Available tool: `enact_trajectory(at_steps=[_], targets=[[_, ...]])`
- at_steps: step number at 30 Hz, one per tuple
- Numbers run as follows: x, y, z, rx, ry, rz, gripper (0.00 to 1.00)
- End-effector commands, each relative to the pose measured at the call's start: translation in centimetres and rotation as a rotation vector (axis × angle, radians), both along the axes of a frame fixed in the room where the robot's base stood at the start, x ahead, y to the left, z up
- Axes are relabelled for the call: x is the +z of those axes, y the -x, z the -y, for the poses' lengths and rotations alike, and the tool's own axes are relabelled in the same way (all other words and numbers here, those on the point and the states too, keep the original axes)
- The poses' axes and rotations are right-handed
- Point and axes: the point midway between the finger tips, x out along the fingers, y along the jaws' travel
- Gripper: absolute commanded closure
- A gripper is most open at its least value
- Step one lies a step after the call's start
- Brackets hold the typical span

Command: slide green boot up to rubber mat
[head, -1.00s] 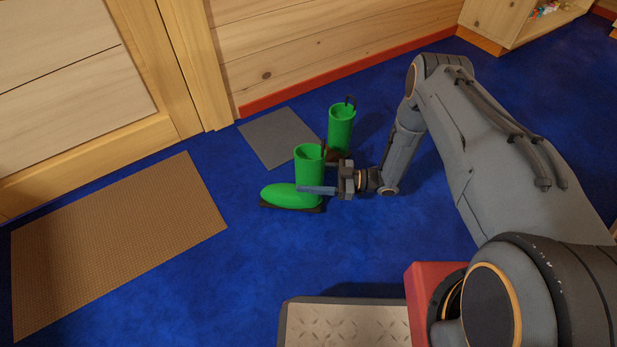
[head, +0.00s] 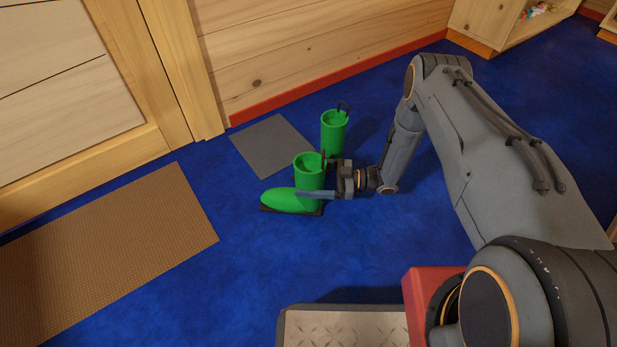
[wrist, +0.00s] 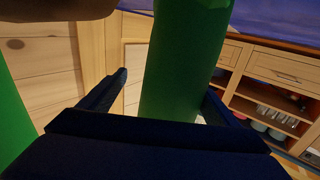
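The near green boot (head: 309,177) stands upright on the blue carpet in the head view, toe pointing left, on a dark sole. My gripper (head: 318,184) is at its shaft from the right, with one finger across the near side. The far finger is mostly hidden behind the shaft. In the wrist view the green shaft (wrist: 182,65) stands between my two open fingers, with a gap at the left finger and the right finger close to or touching it. A grey mat (head: 268,146) lies behind the boot, to the upper left; carpet shows between them.
A second green boot (head: 334,132) stands just behind the near one, right of the grey mat. A larger brown mat (head: 110,262) lies to the left, by the wooden door. A log wall with a red skirting (head: 330,80) closes the back.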

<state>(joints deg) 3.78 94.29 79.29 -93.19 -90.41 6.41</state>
Motion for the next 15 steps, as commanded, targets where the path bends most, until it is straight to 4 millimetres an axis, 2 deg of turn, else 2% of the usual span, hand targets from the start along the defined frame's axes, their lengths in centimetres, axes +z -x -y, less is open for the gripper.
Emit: enact_trajectory(at_steps=[8,15], targets=[[0.0,-0.1,0.6,-0.005,0.001,0.001,0.18],[0.1,-0.1,4.1,-0.008,0.001,0.0,0.18]])
